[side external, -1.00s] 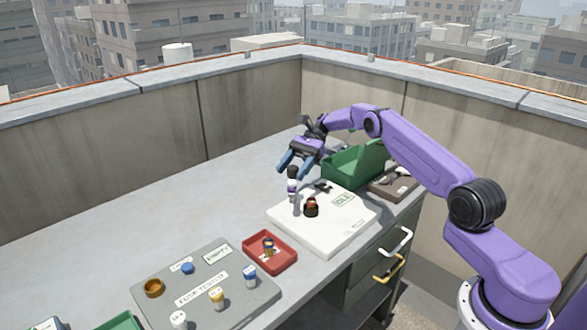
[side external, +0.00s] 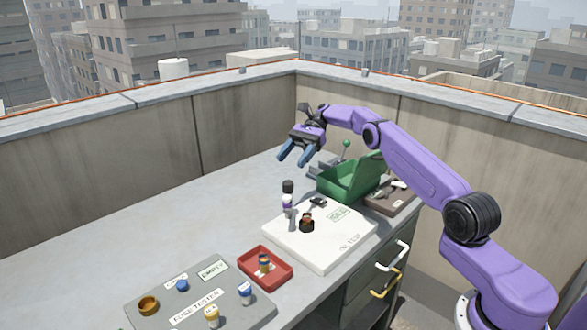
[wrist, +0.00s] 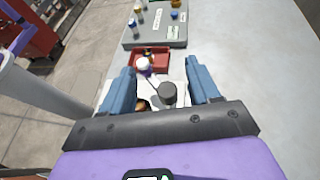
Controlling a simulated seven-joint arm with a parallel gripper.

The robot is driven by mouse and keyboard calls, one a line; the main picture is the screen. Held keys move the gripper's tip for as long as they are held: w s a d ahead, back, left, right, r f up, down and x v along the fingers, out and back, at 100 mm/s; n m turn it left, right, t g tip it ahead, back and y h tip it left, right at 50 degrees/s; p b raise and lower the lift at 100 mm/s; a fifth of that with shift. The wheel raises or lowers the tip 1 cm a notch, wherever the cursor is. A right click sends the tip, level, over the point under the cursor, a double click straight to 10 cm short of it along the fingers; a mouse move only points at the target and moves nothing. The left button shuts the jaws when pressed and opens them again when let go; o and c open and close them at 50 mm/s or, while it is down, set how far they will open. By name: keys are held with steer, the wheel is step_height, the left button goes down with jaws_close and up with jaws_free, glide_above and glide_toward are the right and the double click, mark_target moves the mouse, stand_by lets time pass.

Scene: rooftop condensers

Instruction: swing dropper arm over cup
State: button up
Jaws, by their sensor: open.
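A white board (side external: 345,246) lies on the bench. On its left side stands a small upright post (side external: 288,200) with a black top and a white and purple body. A dark brown cup-like piece (side external: 307,225) sits to its right, with a small black part (side external: 318,202) behind it. I cannot tell which part is the dropper arm. My gripper (side external: 292,159) is open and empty, above and apart from the post. In the wrist view, the dark round top (wrist: 168,94) shows between my fingers (wrist: 158,72), and the brown piece is partly hidden by my gripper.
A red tray (side external: 286,281) holding a small part and a grey fuse tester plate (side external: 240,319) lie toward the front. A green bin (side external: 335,185) and a brown tray (side external: 384,208) stand at the right. The bench's left side is clear.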

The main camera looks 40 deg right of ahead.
steer(key=shift+r, duration=0.35)
steer(key=shift+a, duration=0.2)
steer(key=c, duration=0.7)
steer(key=shift+a+f+n+h, duration=0.1)
steer(key=shift+a+n+h, duration=0.3)
steer(key=shift+a+n, duration=0.1)
jaws_close()
steer(key=n+g+h, duration=0.2)
steer(key=n+h, duration=1)
steer(key=n, duration=0.6)
glide_above(288, 196)
steer(key=w+a, duration=0.5)
steer(key=a, duration=0.1)
steer(key=a+r+n+t+h, duration=0.3)
steer(key=a+r+n+h, duration=0.1)
steer(key=n, duration=0.4)
steer(key=s+d+f, duration=0.3)
steer(key=d+f, duration=0.3)
steer(key=f, duration=0.3)
steer(key=shift+d, duration=0.3)
